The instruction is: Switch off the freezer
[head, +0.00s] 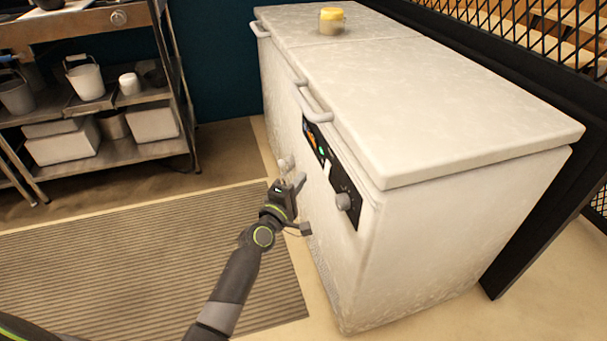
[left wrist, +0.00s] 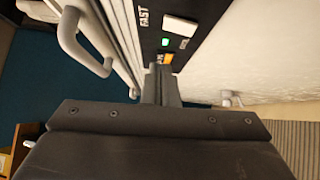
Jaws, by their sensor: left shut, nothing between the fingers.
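The white chest freezer (head: 440,85) fills the right half of the head view, lids shut. Its black control panel (head: 335,178) is on the front side, with a grey knob (head: 343,201), a white switch (head: 327,168), a green light (head: 321,150) that is lit and an orange patch. In the left wrist view the white switch (left wrist: 180,26), green light (left wrist: 166,42) and orange patch (left wrist: 168,58) show close up, under the lettering FAST. My left gripper (head: 299,180) is shut and empty, in front of the freezer near the panel. Its fingers (left wrist: 161,80) partly cover the panel's end.
Grey lid handles (head: 314,107) stick out above the panel. A pale round fitting (head: 285,163) is beside my gripper. A jar with a yellow lid (head: 331,21) stands on the freezer. A metal shelf (head: 100,155) is at left; a ribbed mat (head: 150,265) lies on open floor.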

